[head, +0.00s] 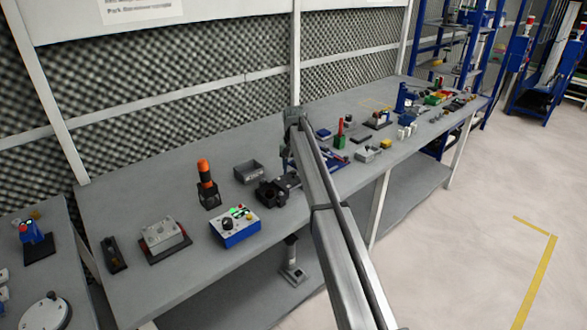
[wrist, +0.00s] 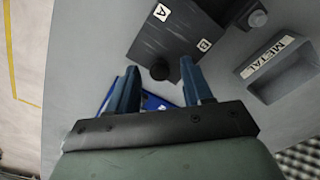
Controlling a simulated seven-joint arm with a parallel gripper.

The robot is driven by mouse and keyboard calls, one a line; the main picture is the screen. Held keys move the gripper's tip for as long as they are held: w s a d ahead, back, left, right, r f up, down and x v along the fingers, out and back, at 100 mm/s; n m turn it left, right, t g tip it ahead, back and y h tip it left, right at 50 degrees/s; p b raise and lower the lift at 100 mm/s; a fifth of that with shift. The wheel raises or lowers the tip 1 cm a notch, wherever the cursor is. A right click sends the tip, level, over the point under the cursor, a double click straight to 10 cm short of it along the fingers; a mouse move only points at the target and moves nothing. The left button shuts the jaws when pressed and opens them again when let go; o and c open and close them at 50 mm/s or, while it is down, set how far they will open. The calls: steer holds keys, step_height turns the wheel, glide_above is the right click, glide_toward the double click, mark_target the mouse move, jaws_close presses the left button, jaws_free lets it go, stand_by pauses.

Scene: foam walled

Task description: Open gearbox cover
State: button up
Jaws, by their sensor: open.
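My gripper (wrist: 160,76) shows in the wrist view with its two blue fingers spread apart. A dark box (wrist: 176,38) with white labels A and B lies just beyond the fingertips. A round black knob (wrist: 160,71) on its near side appears between the fingertips; I cannot tell whether they touch it. I cannot tell whether this box is the gearbox, and no cover stands out on it. In the head view a dark block (head: 272,193) sits on the bench beside my arm, and my gripper cannot be made out clearly there.
A grey bin labelled METAL (wrist: 277,68) stands right of the dark box. On the bench (head: 125,195) are a blue control box (head: 236,232), an orange-topped tower (head: 206,185) and a grey box on a dark base (head: 164,238). Smaller parts crowd the far end.

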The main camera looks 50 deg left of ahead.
mark_target(294, 171)
step_height(294, 171, up, 14)
stand_by(0.6)
steer(key=shift+f, duration=0.1)
stand_by(0.4)
